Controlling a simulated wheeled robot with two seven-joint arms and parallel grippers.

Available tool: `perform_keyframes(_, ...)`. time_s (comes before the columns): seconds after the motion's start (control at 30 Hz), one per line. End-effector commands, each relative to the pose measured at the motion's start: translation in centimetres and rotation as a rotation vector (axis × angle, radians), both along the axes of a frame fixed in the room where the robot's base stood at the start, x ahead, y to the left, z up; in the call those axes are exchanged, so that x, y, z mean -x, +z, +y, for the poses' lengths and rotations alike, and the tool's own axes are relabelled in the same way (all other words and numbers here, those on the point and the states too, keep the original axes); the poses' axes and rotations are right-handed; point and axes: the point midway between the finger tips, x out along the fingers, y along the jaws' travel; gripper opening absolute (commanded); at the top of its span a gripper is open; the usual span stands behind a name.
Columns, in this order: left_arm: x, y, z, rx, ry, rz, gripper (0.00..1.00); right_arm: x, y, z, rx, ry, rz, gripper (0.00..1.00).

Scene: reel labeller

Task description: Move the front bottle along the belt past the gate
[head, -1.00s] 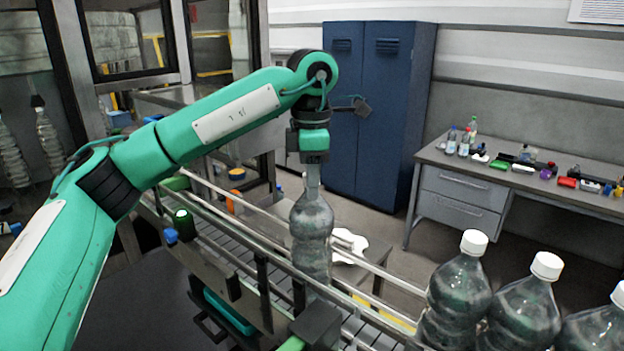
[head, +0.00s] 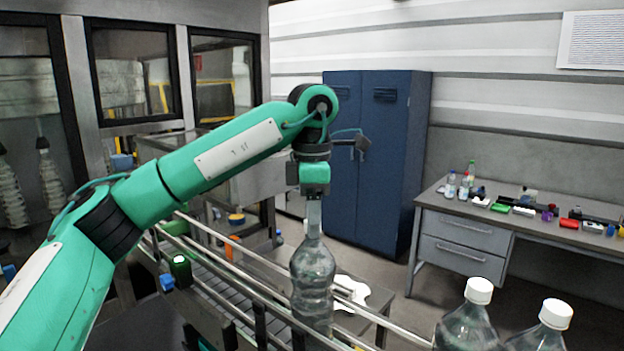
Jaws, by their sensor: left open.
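The front bottle (head: 313,280), clear dark plastic, stands upright on the belt (head: 232,296) between the rails. My left gripper (head: 313,226) points straight down at the top of this bottle, with its jaws open and its fingers over the neck, hiding most of the cap. I cannot tell whether the fingers touch the bottle. I cannot make out the gate clearly. My right gripper is out of view.
Metal guide rails (head: 262,282) run along the belt. A small dark unit with a green light (head: 180,270) stands beside the belt at left. A blue cabinet (head: 375,160) and a desk with small items (head: 470,222) stand behind. The belt left of the front bottle looks clear.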

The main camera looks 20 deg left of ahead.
Motion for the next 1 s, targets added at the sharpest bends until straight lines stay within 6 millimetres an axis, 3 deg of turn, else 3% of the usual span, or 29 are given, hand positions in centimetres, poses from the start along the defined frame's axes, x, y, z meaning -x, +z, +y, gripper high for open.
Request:
perform_keyframes(0.6,0.0,9.4,0.0,-0.002,0.000,-0.001,0.53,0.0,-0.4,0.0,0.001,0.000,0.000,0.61)
perform_keyframes(1.0,0.0,11.0,0.0,0.000,0.000,0.001,0.53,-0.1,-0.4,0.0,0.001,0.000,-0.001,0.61)
